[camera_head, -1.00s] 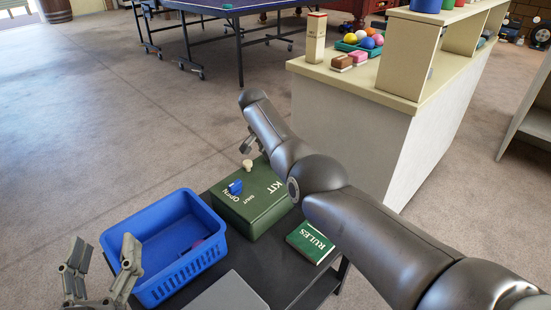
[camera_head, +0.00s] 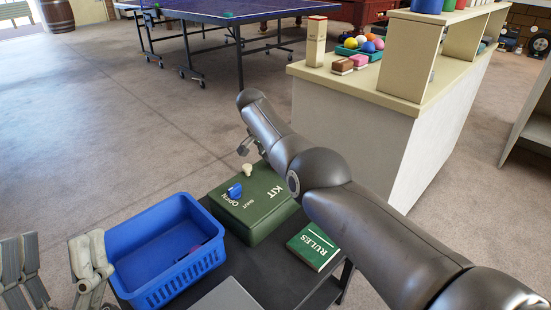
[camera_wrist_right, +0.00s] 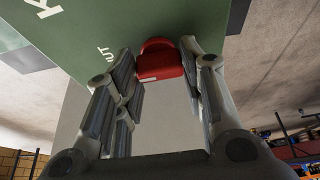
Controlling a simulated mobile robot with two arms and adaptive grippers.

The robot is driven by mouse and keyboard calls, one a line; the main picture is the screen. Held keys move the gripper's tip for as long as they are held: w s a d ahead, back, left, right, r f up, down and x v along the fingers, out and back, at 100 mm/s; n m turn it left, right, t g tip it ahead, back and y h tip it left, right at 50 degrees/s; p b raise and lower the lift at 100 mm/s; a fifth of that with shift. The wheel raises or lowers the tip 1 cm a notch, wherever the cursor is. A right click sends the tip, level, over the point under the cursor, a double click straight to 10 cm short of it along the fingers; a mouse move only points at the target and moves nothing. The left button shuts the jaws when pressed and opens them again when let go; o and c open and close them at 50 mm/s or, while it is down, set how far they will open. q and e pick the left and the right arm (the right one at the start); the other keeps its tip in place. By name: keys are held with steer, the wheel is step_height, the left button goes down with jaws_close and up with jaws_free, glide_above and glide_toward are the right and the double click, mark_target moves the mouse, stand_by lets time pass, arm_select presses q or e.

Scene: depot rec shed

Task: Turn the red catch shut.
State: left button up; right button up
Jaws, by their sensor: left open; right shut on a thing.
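The green kit box (camera_head: 262,218) stands on the dark table, with a blue knob (camera_head: 235,190) and a cream knob (camera_head: 247,169) by the words OPEN and SHUT on its top. The red catch (camera_wrist_right: 160,62) shows against the green box in the right wrist view. My right gripper (camera_wrist_right: 160,80) is shut on it, a finger on each side. In the head view the catch is hidden, and only a bit of the right gripper (camera_head: 247,146) shows past my arm. My left gripper (camera_head: 62,242) is open and empty, left of the blue basket.
The blue basket (camera_head: 185,272) with a pinkish thing inside stands left of the kit box. A green RULES book (camera_head: 314,247) lies on the dark table (camera_head: 258,268) to its right. A pale counter (camera_head: 355,135) stands behind my right arm. Open floor lies at left.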

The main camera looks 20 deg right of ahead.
steer(key=o, duration=1)
steer(key=shift+r, duration=0.1)
steer(key=shift+a+r, duration=0.25)
steer(key=shift+r, duration=0.3)
steer(key=v, duration=1)
steer(key=shift+s+r, duration=0.2)
steer(key=shift+r, duration=0.1)
